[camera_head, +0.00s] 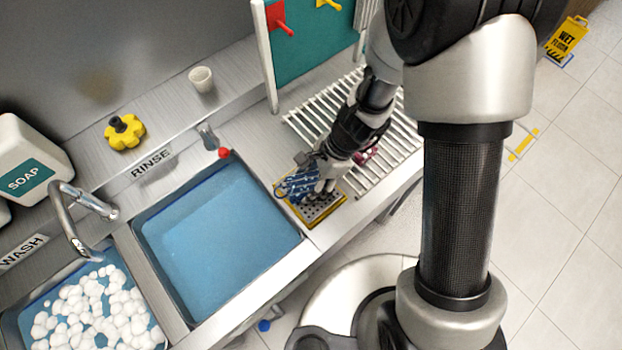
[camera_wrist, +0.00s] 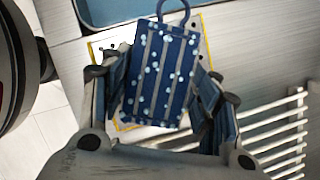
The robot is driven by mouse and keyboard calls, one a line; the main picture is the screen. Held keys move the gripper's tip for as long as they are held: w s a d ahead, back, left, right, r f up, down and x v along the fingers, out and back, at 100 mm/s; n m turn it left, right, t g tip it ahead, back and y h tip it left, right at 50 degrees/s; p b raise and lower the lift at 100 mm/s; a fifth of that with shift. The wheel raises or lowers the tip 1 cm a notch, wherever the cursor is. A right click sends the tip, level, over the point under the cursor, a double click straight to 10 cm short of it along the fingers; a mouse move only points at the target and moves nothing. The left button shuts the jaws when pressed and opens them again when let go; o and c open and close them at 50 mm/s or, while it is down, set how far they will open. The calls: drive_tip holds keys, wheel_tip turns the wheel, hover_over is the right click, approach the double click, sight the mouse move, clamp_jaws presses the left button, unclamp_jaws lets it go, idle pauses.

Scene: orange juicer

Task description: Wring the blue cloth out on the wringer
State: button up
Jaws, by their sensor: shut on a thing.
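The blue cloth (camera_wrist: 160,75) is striped with grey lines, dotted with pale drops, and has a loop at one end. In the wrist view it lies between the two fingers of my gripper (camera_wrist: 158,95), which is shut on it. The wringer (camera_head: 318,208), a yellow-edged plate with a grey perforated top, lies right of the rinse basin. In the head view the cloth (camera_head: 295,185) is at my gripper (camera_head: 322,183), over the wringer's far left part. The wringer's yellow edge also shows behind the cloth in the wrist view (camera_wrist: 207,38). I cannot tell whether the cloth touches the plate.
A white slatted rack (camera_head: 395,160) lies right of the wringer. The wash basin with foam (camera_head: 90,310) is at lower left. A soap bottle (camera_head: 30,160) and a white cup (camera_head: 201,79) stand behind.

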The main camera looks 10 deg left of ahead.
sight(311, 183)
drive_tip(key=shift+f+b, duration=0.65)
drive_tip(key=shift+f, duration=0.1)
idle(0.4)
idle(0.5)
wheel_tip(311, 183, up, 7)
drive_tip(key=p, duration=0.6)
drive_tip(key=shift+r, duration=0.1)
